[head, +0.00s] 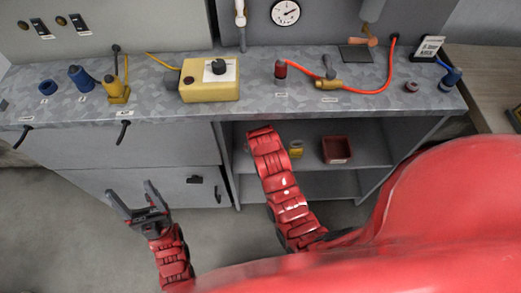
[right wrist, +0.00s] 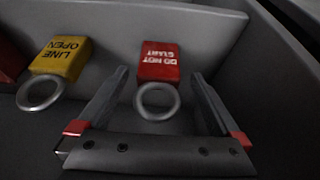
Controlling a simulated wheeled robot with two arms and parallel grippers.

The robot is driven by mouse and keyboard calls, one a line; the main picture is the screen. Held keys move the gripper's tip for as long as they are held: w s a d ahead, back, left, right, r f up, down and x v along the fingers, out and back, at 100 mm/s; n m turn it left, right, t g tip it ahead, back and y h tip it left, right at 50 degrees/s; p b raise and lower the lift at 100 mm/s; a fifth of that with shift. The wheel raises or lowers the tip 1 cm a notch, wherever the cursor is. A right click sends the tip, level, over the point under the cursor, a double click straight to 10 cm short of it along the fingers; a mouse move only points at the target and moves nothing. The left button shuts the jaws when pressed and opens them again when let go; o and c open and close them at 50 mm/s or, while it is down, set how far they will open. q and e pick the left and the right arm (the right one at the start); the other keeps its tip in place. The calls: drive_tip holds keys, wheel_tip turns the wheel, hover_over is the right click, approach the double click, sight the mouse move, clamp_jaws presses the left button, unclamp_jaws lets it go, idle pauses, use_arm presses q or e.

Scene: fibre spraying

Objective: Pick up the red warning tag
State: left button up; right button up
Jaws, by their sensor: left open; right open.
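The red warning tag (right wrist: 158,62) reads "DO NOT START" upside down in the right wrist view and has a metal ring (right wrist: 156,101) at its near end. My right gripper (right wrist: 160,74) is open, with one finger on each side of the tag and visible gaps between. In the head view my right arm (head: 278,180) reaches to the open shelf under the bench; its gripper and the red tag cannot be made out there. My left gripper (head: 129,189) is open and empty in front of the grey cabinet, low on the left.
A yellow "LINE OPEN" tag (right wrist: 56,59) with a ring lies left of the red tag. A dark red bin (head: 337,150) stands on the shelf (head: 376,155). The bench top (head: 150,95) above holds a yellow control box (head: 209,90) and several fittings.

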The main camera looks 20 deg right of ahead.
drive_tip(key=shift+x, duration=2)
drive_tip(key=shift+d, duration=0.1)
drive_tip(key=c, duration=1.5)
drive_tip(key=shift+r, duration=0.1)
